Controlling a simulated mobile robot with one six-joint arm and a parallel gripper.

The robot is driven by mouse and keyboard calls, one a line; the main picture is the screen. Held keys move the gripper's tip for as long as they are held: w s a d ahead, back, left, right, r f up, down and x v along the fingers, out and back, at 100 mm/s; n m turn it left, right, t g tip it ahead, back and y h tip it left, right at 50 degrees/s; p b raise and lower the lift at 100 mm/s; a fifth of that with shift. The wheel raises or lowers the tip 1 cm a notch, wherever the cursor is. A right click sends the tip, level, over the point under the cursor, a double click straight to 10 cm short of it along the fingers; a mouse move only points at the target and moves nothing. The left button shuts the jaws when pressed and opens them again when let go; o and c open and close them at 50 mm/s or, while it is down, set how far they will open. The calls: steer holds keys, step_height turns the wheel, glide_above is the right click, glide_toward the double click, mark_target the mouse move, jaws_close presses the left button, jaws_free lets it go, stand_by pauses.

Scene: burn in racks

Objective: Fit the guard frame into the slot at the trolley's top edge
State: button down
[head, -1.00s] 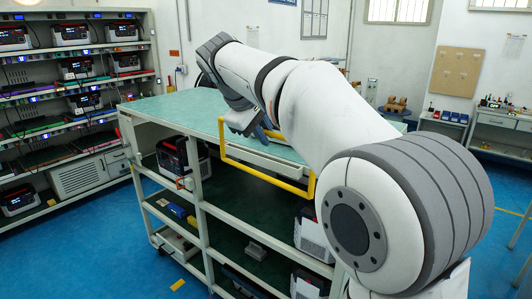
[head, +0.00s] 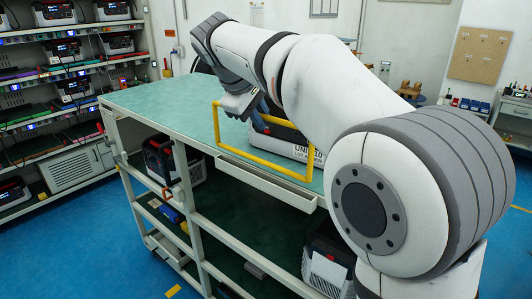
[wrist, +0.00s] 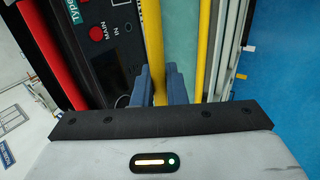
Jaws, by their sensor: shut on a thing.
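The yellow guard frame (head: 265,166) is upright at the trolley's near top edge. My gripper (head: 243,108) is shut on its upper bar. In the wrist view, the blue fingers of my gripper (wrist: 157,88) sit on both sides of a yellow bar (wrist: 154,40), and another bar of the frame runs parallel to the right. The slot (head: 262,186) is a pale channel along the trolley's (head: 150,100) top edge. The frame's lower bar appears just above and behind the channel; I cannot tell whether they touch.
A labelled unit (head: 300,146) stands on the teal top close behind the frame; its dark face with a red button (wrist: 96,34) shows in the wrist view. Lower shelves hold more units (head: 328,258). The left of the top is clear. A rack (head: 60,90) stands far left.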

steer(key=shift+d+f, duration=0.15)
steer(key=shift+f, duration=3.05)
steer(key=c, duration=1.5)
jaws_free()
steer(key=shift+o, duration=0.2)
steer(key=shift+s, duration=0.1)
steer(key=v, duration=1.2)
